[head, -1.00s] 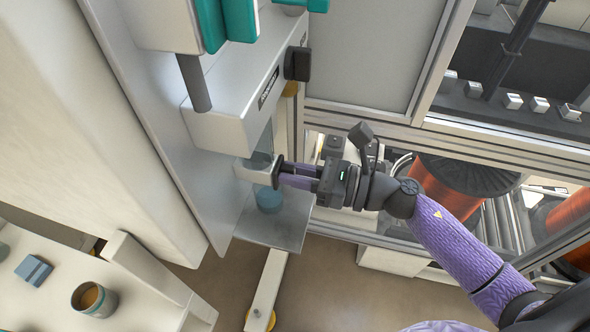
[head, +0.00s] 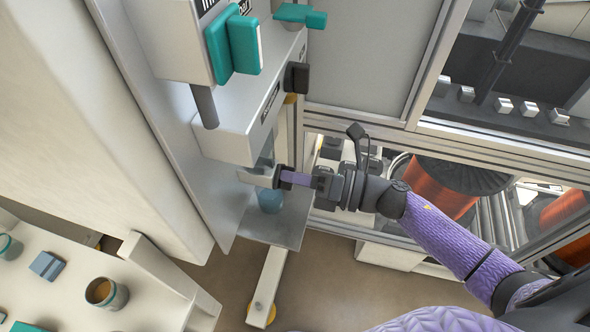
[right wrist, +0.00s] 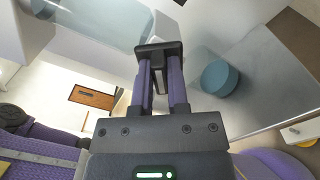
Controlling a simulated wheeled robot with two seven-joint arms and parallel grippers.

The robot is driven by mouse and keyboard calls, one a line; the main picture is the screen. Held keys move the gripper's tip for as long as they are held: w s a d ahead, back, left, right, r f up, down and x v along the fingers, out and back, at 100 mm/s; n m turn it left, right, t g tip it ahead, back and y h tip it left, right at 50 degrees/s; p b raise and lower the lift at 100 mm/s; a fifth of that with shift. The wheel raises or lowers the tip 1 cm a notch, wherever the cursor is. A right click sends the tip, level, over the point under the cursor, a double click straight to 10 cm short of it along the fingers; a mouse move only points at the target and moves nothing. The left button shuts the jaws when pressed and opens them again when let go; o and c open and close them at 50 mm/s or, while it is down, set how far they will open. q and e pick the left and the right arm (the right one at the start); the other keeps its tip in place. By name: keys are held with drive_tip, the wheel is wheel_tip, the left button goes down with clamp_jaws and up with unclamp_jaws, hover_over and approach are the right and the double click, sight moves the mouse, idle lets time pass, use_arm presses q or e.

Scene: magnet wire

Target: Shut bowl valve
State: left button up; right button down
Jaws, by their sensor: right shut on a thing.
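My right gripper (head: 284,177) reaches in from the right below the grey-white machine housing (head: 235,137). In the head view a pale bar (head: 252,176) runs left from the fingertips, under the housing. A clear glass bowl (right wrist: 85,22) shows at the upper left of the right wrist view. How the handle joins the bowl is hidden. My left gripper is not in view.
A blue-teal cup (head: 270,201) stands on a metal plate (head: 282,228) just below my gripper; it also shows in the right wrist view (right wrist: 220,77). A white table (head: 65,295) is at lower left.

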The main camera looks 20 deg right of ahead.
drive_tip(key=shift+m+p, duration=1.3)
drive_tip(key=shift+m, duration=2.4)
drive_tip(key=shift+f, duration=0.1)
drive_tip(key=c, duration=0.6)
unclamp_jaws()
drive_tip(key=shift+d, duration=0.1)
drive_tip(key=v, duration=0.9)
drive_tip(key=shift+s+d, duration=0.2)
drive_tip(key=shift+d, duration=0.1)
